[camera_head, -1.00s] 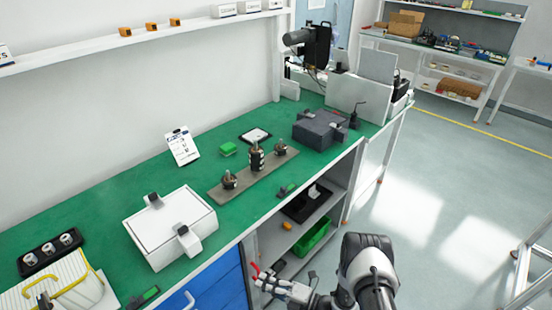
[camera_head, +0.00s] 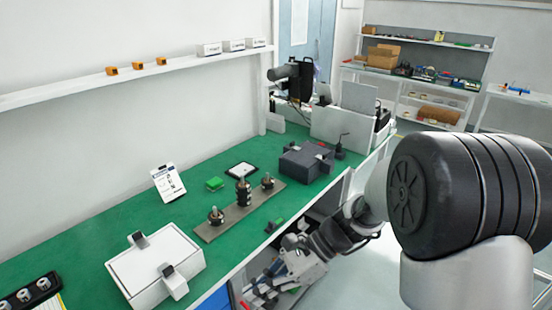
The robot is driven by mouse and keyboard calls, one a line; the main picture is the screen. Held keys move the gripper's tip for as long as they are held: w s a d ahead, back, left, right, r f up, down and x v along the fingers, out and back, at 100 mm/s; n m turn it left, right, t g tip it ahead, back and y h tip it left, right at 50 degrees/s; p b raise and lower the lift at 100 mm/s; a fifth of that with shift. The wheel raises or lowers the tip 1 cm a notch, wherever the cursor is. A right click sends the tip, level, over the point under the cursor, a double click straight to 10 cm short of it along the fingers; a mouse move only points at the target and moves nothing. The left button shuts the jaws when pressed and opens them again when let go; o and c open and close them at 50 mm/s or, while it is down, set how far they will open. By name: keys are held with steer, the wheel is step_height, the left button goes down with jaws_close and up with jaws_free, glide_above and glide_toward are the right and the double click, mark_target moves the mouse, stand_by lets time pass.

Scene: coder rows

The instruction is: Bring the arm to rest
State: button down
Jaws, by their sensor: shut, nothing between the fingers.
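My arm fills the right side of the head view, with a large dark joint close to the camera. The arm reaches down and left to my gripper (camera_head: 262,293), which is low in front of the bench edge. The gripper is shut and holds nothing. It is apart from the things on the bench top. Part of the arm hides the lower shelf under the bench.
The green bench (camera_head: 92,238) carries a white box (camera_head: 155,262), a brown plate with several dark fixtures (camera_head: 243,190) and a dark grey box (camera_head: 303,162). A wall shelf (camera_head: 190,62) runs above. Open floor lies beyond the bench to the right.

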steer(key=s+d+r+n+t+h, duration=0.4)
steer(key=s+d+r+n+h, duration=0.1)
steer(key=s+d+n, duration=0.2)
steer(key=s+d+r+n+t+h, duration=0.4)
steer(key=s+d+n, duration=0.3)
steer(key=d, duration=0.3)
steer(key=shift+d+r+n+h, duration=0.25)
steer(key=shift+r+n+h, duration=0.45)
steer(key=shift+r+n, duration=0.2)
steer(key=shift+a, duration=0.15)
